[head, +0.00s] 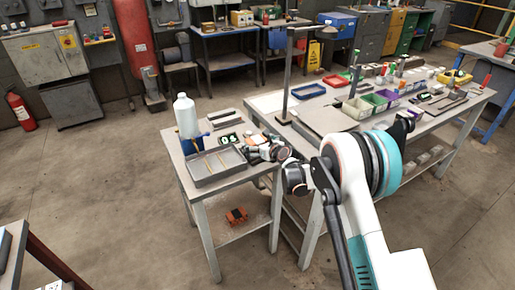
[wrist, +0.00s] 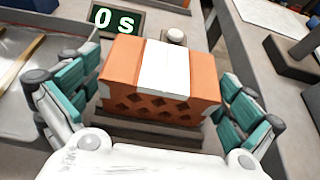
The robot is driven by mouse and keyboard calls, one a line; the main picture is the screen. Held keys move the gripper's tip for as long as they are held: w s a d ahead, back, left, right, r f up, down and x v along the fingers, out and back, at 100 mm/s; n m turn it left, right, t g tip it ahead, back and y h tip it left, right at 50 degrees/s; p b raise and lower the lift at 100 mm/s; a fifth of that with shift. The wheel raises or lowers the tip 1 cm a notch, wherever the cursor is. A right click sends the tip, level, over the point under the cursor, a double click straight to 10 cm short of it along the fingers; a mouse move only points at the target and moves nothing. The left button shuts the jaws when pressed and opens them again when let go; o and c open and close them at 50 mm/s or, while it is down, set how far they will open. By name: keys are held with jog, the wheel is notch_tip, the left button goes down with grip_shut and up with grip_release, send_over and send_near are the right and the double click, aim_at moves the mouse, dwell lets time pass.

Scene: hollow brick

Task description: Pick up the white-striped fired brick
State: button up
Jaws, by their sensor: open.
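The white-striped fired brick (wrist: 165,80) is orange with a white band across its middle and diamond-shaped holes in its near face. In the wrist view it lies in the middle, with a dark patch beneath its near side. My gripper (wrist: 162,92) is open around it, with one teal-padded finger to the left of the brick and one to the right. I cannot tell whether either pad touches it.
A timer display (wrist: 117,20) reading "0 s" stands just behind the brick. A grey tray (head: 215,168) and a white bottle (head: 186,116) are to the left. A larger workbench with a lamp post (head: 287,75) adjoins at right. An orange object (head: 237,216) lies on the lower shelf.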

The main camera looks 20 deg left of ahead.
jog(key=shift+w+a+f, duration=0.1)
jog(key=shift+w+a, duration=0.05)
jog(key=shift+a, duration=0.1)
jog(key=c, duration=1.2)
